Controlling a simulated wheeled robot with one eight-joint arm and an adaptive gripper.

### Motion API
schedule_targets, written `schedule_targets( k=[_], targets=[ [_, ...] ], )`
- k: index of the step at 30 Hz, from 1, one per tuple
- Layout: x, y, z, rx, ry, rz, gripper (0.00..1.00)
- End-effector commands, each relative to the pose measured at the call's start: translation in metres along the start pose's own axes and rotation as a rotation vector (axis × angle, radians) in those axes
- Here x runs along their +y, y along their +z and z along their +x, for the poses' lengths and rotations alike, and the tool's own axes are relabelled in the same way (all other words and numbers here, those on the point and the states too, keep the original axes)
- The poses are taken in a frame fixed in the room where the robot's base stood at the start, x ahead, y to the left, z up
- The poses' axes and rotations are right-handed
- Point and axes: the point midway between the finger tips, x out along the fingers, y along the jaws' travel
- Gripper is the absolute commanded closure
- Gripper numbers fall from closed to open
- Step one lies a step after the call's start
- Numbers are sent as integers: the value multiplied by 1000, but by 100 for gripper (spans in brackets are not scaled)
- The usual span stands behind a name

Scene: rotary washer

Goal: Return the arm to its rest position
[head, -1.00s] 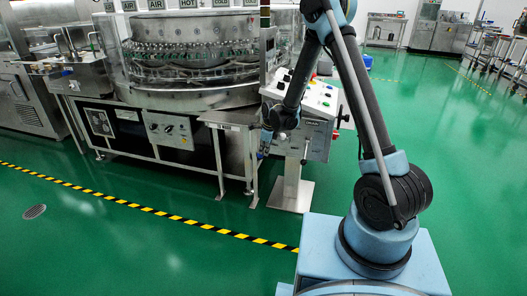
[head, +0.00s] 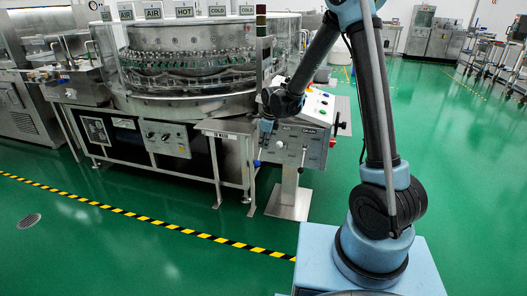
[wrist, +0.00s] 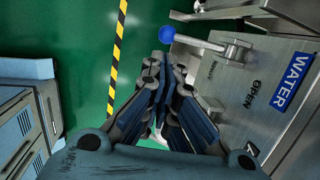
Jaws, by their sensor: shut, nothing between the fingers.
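My gripper (head: 266,132) hangs at the end of my raised, bent arm, in front of the control panel (head: 295,146) beside the rotary washer. In the wrist view my gripper (wrist: 166,66) shows its dark fingers together with nothing between them. A lever with a blue ball (wrist: 194,32) lies just beyond the fingertips, apart from them as far as I can tell. It is mounted on a metal panel marked WATER (wrist: 291,82) and OPEN. In the head view the blue ball (head: 257,163) shows below my gripper.
The rotary washer (head: 185,75) fills the upper left, with a steel side table (head: 225,126) next to the panel. Yellow-black tape (head: 150,219) crosses the green floor. Open floor lies in front and at right; carts (head: 495,60) stand far right.

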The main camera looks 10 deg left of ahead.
Motion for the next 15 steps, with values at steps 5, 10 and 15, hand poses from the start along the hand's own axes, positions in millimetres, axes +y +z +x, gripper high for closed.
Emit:
schedule_targets(
  k=[5,10,15],
  targets=[
    [1,-1,-20,0,-1,2,100],
    [1,-1,-29,0,-1,1,100],
    [1,-13,-43,4,-4,-32,100]
  ],
)
